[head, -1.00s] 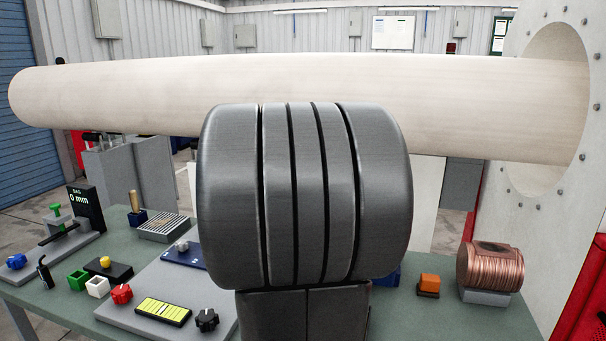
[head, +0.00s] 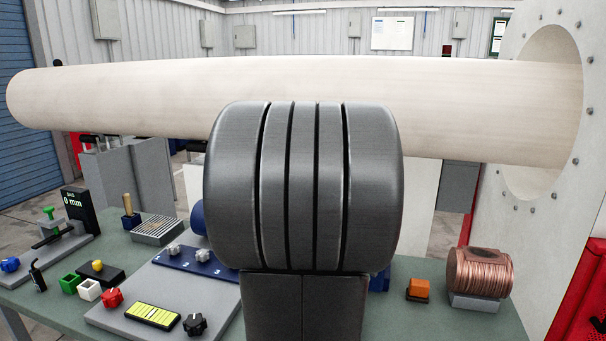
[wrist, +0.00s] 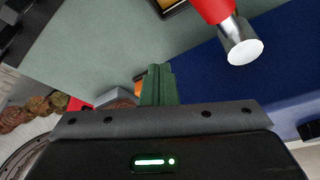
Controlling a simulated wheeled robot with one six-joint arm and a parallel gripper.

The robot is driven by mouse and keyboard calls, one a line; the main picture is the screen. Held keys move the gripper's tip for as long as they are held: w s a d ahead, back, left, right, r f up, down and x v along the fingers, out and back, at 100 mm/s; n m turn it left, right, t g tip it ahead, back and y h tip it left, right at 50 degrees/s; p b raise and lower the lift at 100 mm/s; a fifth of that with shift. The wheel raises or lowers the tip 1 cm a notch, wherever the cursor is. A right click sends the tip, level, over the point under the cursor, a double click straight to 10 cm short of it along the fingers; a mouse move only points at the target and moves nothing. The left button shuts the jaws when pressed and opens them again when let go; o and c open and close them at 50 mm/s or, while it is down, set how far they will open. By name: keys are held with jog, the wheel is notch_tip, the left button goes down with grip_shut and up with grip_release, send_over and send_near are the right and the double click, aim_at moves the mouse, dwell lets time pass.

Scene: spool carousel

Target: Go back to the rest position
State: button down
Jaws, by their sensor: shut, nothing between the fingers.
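My gripper (wrist: 158,85) shows in the wrist view as two green fingers pressed together with nothing between them. It is over the green workbench. In the head view my large dark ribbed arm link fills the middle and hides the gripper and part of the bench. The workbench (head: 400,320) runs across the lower part of the head view.
A long pale tube (head: 300,80) crosses behind my arm to a flanged plate (head: 560,185). A copper spool (head: 480,272) and orange block (head: 418,287) lie right. A gauge display (head: 75,208), knobs and small blocks lie left. A red-handled metal tool (wrist: 240,40) is near my gripper.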

jog(key=shift+w+d+n+t+y+p, duration=0.15)
jog(key=shift+w+d+n+y+p, duration=0.1)
jog(key=shift+w+n+p, duration=0.6)
jog(key=shift+w+d+n+t+y+p, duration=0.1)
jog(key=shift+w+n+t+y+p, duration=0.15)
jog(key=shift+w+n+p, duration=0.65)
jog(key=shift+w+d+n+t+y+p, duration=0.1)
jog(key=shift+w+d+n+y+p, duration=0.3)
jog(key=shift+n, duration=0.85)
jog(key=shift+s+a, duration=0.15)
jog(key=shift+a, duration=0.05)
